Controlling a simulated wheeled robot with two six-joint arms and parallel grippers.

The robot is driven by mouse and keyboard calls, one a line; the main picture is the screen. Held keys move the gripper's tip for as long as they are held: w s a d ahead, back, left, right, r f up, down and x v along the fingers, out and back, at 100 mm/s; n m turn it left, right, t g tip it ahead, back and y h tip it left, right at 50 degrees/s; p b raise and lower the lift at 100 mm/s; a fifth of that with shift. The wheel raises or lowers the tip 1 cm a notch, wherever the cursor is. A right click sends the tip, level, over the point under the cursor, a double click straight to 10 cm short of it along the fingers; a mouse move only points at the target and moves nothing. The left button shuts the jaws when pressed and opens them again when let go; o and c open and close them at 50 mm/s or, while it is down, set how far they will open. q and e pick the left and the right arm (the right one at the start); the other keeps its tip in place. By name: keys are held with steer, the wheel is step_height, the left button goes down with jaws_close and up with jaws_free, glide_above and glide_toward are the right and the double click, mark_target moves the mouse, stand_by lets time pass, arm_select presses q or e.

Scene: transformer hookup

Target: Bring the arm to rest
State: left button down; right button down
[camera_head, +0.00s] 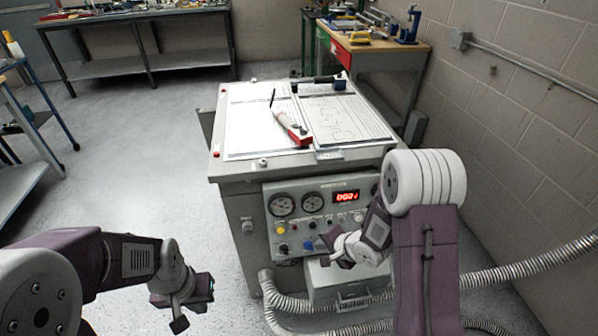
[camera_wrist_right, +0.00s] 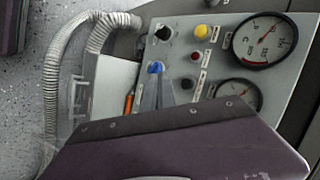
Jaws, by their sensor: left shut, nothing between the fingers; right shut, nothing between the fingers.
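My left gripper (camera_head: 192,302) is at the lower left in the head view, low over the grey floor and clear of the machine. It is shut and holds nothing. My right gripper (camera_head: 336,250) is shut and empty, in front of the machine's control panel (camera_head: 352,215). It overlaps the panel's lower part in the head view; whether it touches cannot be told. In the right wrist view a purple part of my own arm fills the bottom. Beyond it are the panel's dials, a yellow button (camera_wrist_right: 202,31) and a blue knob (camera_wrist_right: 155,67).
Papers (camera_head: 345,118), a red-and-white tool (camera_head: 291,127) and a dark pen lie on the machine's top (camera_head: 218,150). A corrugated hose (camera_head: 530,262) runs low at the right. A wooden workbench (camera_head: 385,46) stands behind. Floor at left is open.

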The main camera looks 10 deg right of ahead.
step_height(320, 180, up, 10)
steer(key=d+n+t+h, duration=0.1)
steer(key=d+n+h, duration=0.1)
steer(key=s+d+f+n+g+h, duration=0.25)
steer(key=s+n+g, duration=0.45)
steer(key=s, duration=0.9)
step_height(320, 180, up, 17)
steer(key=n+p, duration=0.1)
steer(key=p, duration=1.7)
steer(key=shift+a+n+y, duration=0.3)
steer(key=shift+n+y, duration=0.1)
steer(key=shift+y, duration=0.05)
